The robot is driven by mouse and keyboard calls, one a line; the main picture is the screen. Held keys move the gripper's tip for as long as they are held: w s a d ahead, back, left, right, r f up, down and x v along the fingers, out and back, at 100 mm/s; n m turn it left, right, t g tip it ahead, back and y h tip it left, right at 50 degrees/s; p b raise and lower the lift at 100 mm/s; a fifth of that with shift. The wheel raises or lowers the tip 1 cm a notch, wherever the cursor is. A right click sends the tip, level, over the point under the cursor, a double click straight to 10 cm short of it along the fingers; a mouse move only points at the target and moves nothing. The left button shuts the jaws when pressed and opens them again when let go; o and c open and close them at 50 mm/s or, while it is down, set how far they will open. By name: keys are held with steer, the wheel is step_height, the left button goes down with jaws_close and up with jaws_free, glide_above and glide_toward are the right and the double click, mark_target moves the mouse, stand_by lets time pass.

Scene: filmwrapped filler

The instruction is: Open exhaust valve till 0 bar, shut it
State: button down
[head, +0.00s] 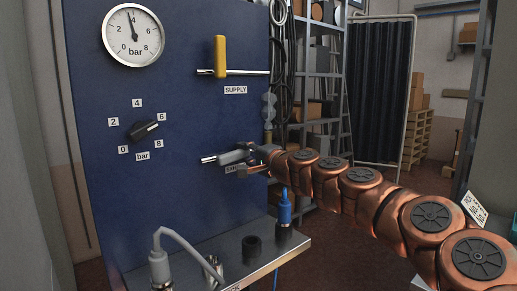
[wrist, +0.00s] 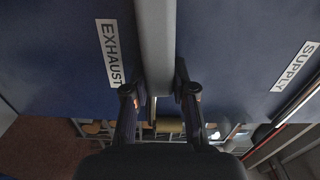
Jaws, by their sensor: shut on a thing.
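The exhaust valve (head: 232,157) sits low on the blue panel, on a short horizontal pipe, above a partly covered label. My gripper (head: 262,156) reaches it from the right. In the wrist view a grey bar, apparently the valve's handle (wrist: 155,45), runs down between the two fingers of my gripper (wrist: 159,93), which is shut on it. The EXHAUST label (wrist: 109,52) is just left of it. The handle's exact angle to the pipe is hard to tell in the head view. The pressure gauge (head: 118,42) needle points near 4 bar, slightly left of the top.
The supply valve's yellow handle (head: 219,56) stands upright across its pipe, above. A black dial knob (head: 144,131) points towards 6. A metal shelf (head: 215,255) below the exhaust valve carries a blue-topped connector (head: 285,208), a black socket (head: 252,246) and a grey cable (head: 187,243).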

steer(key=shift+f, duration=0.1)
stand_by(0.4)
steer(key=c, duration=0.9)
jaws_free()
steer(key=shift+v, duration=6.05)
